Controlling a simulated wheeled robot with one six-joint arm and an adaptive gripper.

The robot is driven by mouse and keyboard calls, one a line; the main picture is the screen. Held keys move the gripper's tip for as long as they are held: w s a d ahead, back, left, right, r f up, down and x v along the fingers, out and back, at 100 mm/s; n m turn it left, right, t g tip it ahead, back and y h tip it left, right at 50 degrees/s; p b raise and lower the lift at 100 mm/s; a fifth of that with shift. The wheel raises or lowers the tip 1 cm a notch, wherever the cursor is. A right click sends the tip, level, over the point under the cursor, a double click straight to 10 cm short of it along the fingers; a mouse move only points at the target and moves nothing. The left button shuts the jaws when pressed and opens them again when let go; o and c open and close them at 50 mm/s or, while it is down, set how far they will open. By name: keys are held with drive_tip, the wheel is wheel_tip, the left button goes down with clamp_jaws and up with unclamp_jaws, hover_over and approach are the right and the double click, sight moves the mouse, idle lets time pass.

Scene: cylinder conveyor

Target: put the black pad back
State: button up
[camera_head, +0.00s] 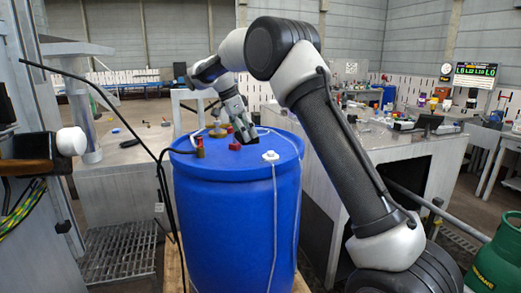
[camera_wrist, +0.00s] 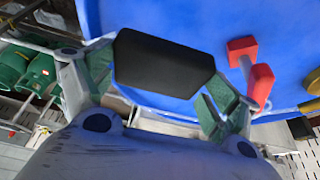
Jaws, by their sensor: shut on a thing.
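My gripper (camera_head: 243,128) is over the top of a blue barrel (camera_head: 235,230) in the head view. In the wrist view its green-grey fingers are on either side of a black pad (camera_wrist: 163,64), and it is shut on the pad. The pad is a flat dark block with cut corners, with the blue barrel top (camera_wrist: 215,22) behind it. Whether the pad touches the barrel top cannot be told. In the head view the pad is hard to make out at the fingertips.
Red fittings (camera_wrist: 251,68) stand on the barrel top beside the pad, and brass fittings (camera_head: 218,131) are on it too. A white sensor with a cable (camera_head: 270,156) is at its near edge. A grey workbench (camera_head: 400,155) stands to the right, a green cylinder (camera_head: 498,262) at lower right.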

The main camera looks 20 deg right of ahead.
drive_tip(key=w+d+r+n+t+y, duration=0.1)
drive_tip(key=w+d+r+n+t, duration=0.2)
drive_tip(key=w+d+n, duration=0.75)
drive_tip(key=d+f, duration=0.1)
drive_tip(key=f, duration=0.2)
drive_tip(key=d+f+m, duration=0.1)
drive_tip(key=f, duration=0.2)
drive_tip(key=d+f+m, duration=0.1)
drive_tip(key=f, duration=0.3)
drive_tip(key=shift+w+d, duration=0.1)
drive_tip(key=shift+d, duration=0.05)
drive_tip(key=shift+f, duration=0.1)
drive_tip(key=o, duration=0.9)
drive_tip(key=shift+c, duration=0.2)
